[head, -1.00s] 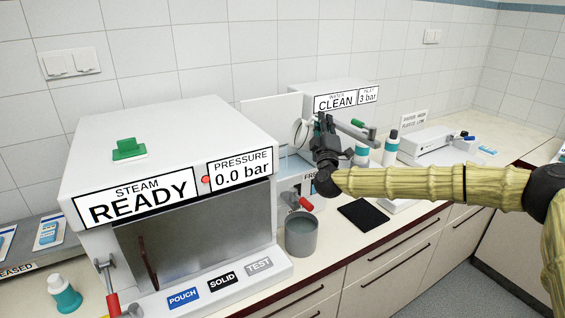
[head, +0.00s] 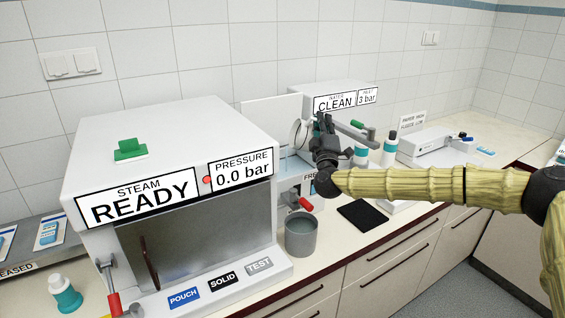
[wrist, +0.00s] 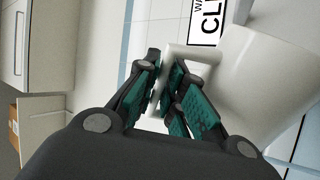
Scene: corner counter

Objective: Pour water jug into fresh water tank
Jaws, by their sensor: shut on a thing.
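My gripper (head: 325,140) is shut on the handle of the white water jug (head: 299,134). In the wrist view the green-padded fingers (wrist: 176,95) close on the handle, and the jug's white body (wrist: 265,85) is at the right. In the head view the jug looks tilted, its round end facing left, and my gripper hides much of it. It is above the fresh water tank (head: 310,177), whose label is partly covered. The tank's opening is mostly hidden, and I cannot see any water flowing.
The steam sterilizer (head: 170,165) stands close at the left. A grey pot (head: 301,236) sits on the counter below a red-handled tap (head: 305,204). A black mat (head: 361,215) and teal-labelled bottles (head: 390,149) are to the right. The CLEAN water unit (head: 335,92) stands behind.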

